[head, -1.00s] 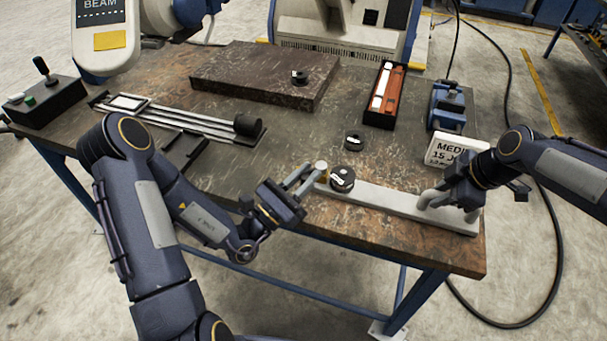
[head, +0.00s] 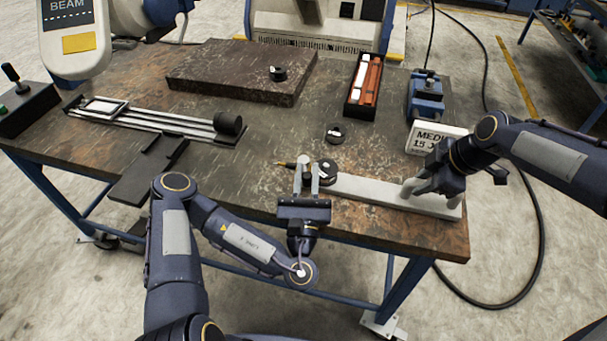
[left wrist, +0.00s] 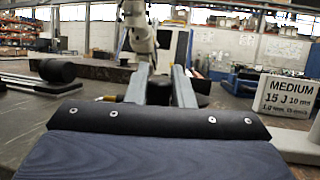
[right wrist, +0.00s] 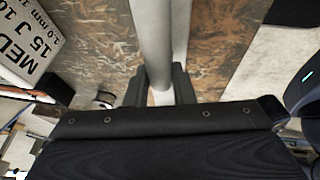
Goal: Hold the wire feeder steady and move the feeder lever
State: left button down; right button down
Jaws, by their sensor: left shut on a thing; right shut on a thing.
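The wire feeder is a long pale grey bar (head: 375,192) near the table's front edge, with a black round spool (head: 327,168) at its left end. My left gripper (head: 308,166) is shut beside the spool at that end, apparently on the feeder lever, mostly hidden by the fingers. A thin brass-coloured tip (head: 284,164) sticks out left of the fingers. The left wrist view shows the two fingers with the dark spool behind them. My right gripper (head: 432,187) is shut on the bar's right part; the right wrist view shows a grey rounded piece (right wrist: 155,40) between its fingers.
A white sign (head: 437,138) and a blue device (head: 427,95) stand at the right. A black tray with coloured sticks (head: 361,88), a dark slab (head: 240,75), a small black disc (head: 335,133) and a rail fixture (head: 160,118) lie on the table (head: 250,160).

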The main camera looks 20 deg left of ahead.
pick_arm(q)
jog(key=shift+w+y, duration=0.1)
jog(key=shift+y, duration=0.4)
pick_arm(e)
jog(key=shift+a+r, duration=0.1)
jog(key=shift+a, duration=0.1)
pick_arm(q)
jog(key=c, duration=1.3)
grip_release()
pick_arm(e)
jog(key=shift+d, duration=0.1)
pick_arm(q)
jog(key=shift+o, duration=0.2)
jog(key=v, duration=0.7)
jog(key=shift+s, duration=0.3)
jog(key=shift+d, duration=0.1)
pick_arm(e)
jog(key=c, duration=1.1)
grip_release()
jog(key=shift+c, duration=0.2)
